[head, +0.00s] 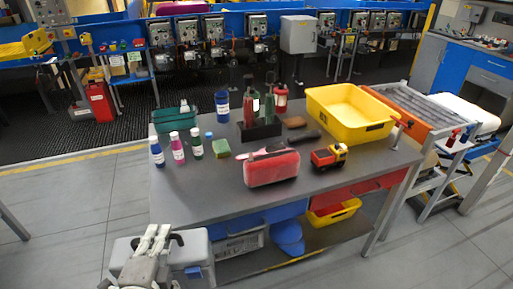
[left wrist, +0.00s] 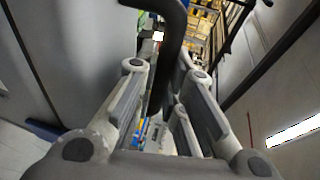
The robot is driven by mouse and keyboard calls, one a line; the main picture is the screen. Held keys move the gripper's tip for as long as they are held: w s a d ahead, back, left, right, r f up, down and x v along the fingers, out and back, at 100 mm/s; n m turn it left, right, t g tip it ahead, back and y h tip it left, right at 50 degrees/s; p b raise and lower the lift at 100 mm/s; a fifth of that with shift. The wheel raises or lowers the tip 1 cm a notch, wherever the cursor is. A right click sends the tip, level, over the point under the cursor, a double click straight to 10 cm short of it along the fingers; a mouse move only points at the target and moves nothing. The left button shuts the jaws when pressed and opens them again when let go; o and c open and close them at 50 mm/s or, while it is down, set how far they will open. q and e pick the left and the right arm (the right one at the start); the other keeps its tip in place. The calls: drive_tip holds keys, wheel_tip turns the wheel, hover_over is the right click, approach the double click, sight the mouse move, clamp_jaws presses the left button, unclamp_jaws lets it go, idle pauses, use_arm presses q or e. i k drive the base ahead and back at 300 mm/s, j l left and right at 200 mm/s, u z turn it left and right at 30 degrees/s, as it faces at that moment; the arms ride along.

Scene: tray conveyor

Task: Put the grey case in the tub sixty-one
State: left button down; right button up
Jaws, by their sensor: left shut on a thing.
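The grey case (head: 200,247) with a blue latch and a dark handle is at the lower left of the head view, in front of the table. My left gripper (head: 157,233) is shut on its handle. In the left wrist view the dark handle (left wrist: 174,42) runs between the fingers of my left gripper (left wrist: 165,75). No number sixty-one is readable on any tub. A large yellow tub (head: 321,111) stands on the table at the right back, and a smaller yellow tub (head: 334,213) is on the lower shelf. My right gripper is not in view.
The grey table (head: 212,202) holds a green basket (head: 170,118), several bottles, a red case (head: 271,168), a toy truck (head: 329,156) and a sponge (head: 222,148). A roller conveyor (head: 410,100) stands at the right. The table's front left part is clear.

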sight(348, 123)
drive_tip(key=i+l+z, duration=0.25)
drive_tip(key=l, duration=0.35)
drive_tip(key=i+l+z, duration=0.25)
drive_tip(key=l, duration=0.35)
drive_tip(key=i+l+z, duration=0.25)
drive_tip(key=l, duration=0.25)
drive_tip(key=i+l+z, duration=0.25)
drive_tip(key=l, duration=0.25)
drive_tip(key=i, duration=0.1)
